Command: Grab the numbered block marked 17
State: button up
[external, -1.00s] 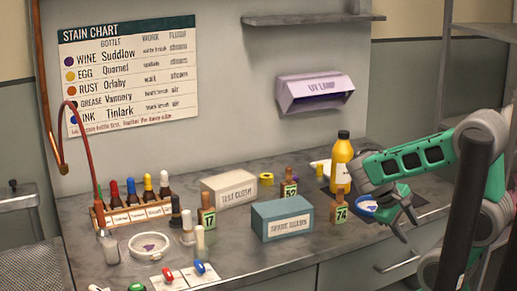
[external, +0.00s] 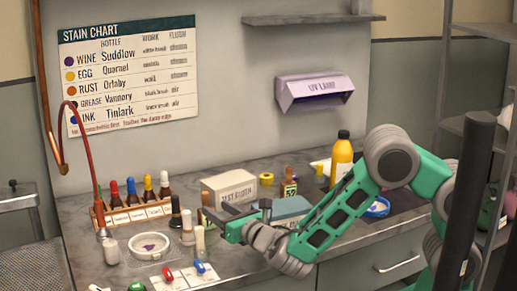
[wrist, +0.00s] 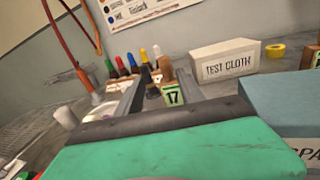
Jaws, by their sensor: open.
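The block marked 17 (wrist: 172,96), wooden with a green number label, stands upright on the counter. In the wrist view it shows between my two fingers, beyond the palm. In the external view only its brown upper part (external: 206,198) shows; my gripper hides the label. My gripper (external: 234,211) is open and empty, low over the counter beside the block. In the wrist view the gripper's fingers (wrist: 160,92) point toward the block. I cannot tell how far the block is from the fingertips.
The test cloth box (external: 229,187) stands behind my gripper, and the blue-green box (external: 291,209) is right of it, partly hidden. Dropper bottles in a rack (external: 132,212), a round dish (external: 150,246) and small bottles crowd the left. Block 52 (external: 289,186) stands farther back.

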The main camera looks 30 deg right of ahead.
aim_at(208, 201)
jog(key=shift+w+d+f+n, duration=0.2)
jog(key=shift+w+d+n, duration=0.15)
jog(key=shift+n, duration=0.05)
jog(key=p+x, duration=0.1)
jog(key=x, duration=0.6)
jog(key=shift+w, duration=0.2)
jog(key=shift+d, duration=0.1)
jog(key=shift+c, duration=0.4)
jog(key=shift+r, duration=0.1)
grip_shut()
